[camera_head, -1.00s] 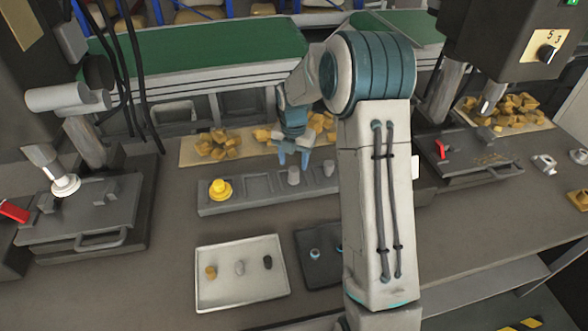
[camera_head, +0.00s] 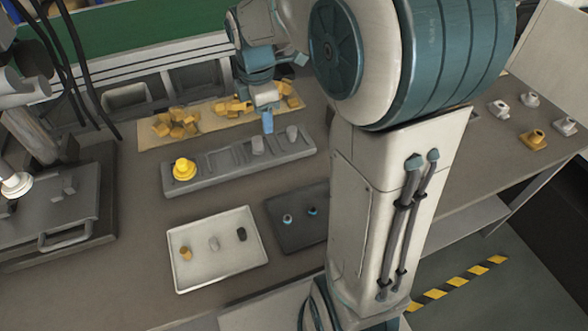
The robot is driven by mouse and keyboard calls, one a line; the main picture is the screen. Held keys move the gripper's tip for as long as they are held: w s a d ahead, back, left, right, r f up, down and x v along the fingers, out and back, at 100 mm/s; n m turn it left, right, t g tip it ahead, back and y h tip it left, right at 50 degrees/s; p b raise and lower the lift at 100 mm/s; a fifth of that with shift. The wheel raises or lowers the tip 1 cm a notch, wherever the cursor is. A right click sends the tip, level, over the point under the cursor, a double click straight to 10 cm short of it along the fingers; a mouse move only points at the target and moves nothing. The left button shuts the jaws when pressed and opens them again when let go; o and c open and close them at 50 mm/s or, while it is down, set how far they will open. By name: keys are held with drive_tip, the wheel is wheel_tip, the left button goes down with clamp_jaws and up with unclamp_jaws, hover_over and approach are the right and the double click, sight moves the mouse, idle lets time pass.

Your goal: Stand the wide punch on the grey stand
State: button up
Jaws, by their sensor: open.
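My gripper (camera_head: 267,121) is open, with blue fingers pointing down. It hangs over the back of a long grey slotted rack (camera_head: 222,177), just above and right of a grey cylinder (camera_head: 257,146). Whether it touches anything I cannot tell. A second grey cylinder (camera_head: 292,133) stands at the rack's right end, and a yellow stepped piece (camera_head: 183,169) stands at its left end. Which piece is the wide punch I cannot tell. Small grey-white stands (camera_head: 498,109) are at the far right of the bench, beside a yellow-orange one (camera_head: 533,140); which is the grey stand is unclear.
A white tray (camera_head: 186,280) holds an orange, a pale and a black piece. A dark tray (camera_head: 290,240) holds two small blue-ringed pieces. Yellow chunks (camera_head: 176,124) lie behind the rack. A press (camera_head: 75,205) stands left. My arm hides the right-middle bench.

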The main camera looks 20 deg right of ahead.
drive_tip(key=s+m+t, duration=0.2)
drive_tip(key=s+m, duration=1.6)
drive_tip(key=shift+s+d, duration=0.15)
drive_tip(key=shift+s, duration=0.2)
